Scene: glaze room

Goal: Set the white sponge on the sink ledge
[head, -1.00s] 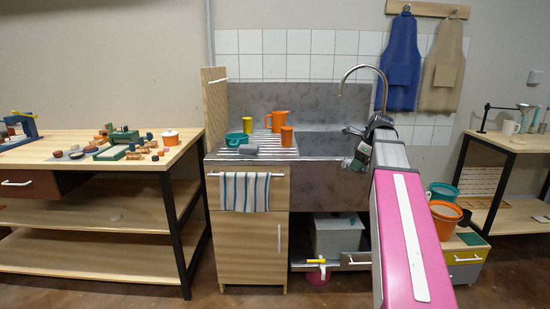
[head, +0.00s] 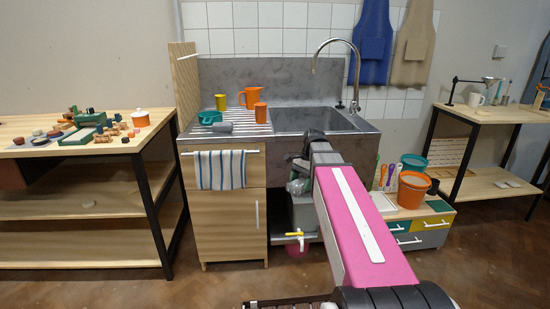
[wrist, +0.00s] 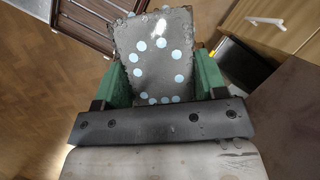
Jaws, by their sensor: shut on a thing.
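The metal sink (head: 315,121) stands against the tiled wall, its ledge (head: 364,124) running around the basin. My gripper (head: 298,186) is low in front of the sink, below its rim, small and partly behind my arm in the head view. In the wrist view, my gripper (wrist: 160,85) has green fingers shut on a flat grey slab with pale blue dots (wrist: 150,65). The slab looks grey, not white; I cannot tell whether it is the white sponge. I see no clearly white sponge elsewhere.
The ribbed drainboard left of the basin holds a teal cup (head: 209,118), a grey object (head: 218,128), a yellow cup (head: 221,102), an orange jug (head: 252,97) and an orange cup (head: 261,112). A tap (head: 354,85) rises behind the basin. Buckets (head: 413,190) stand right.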

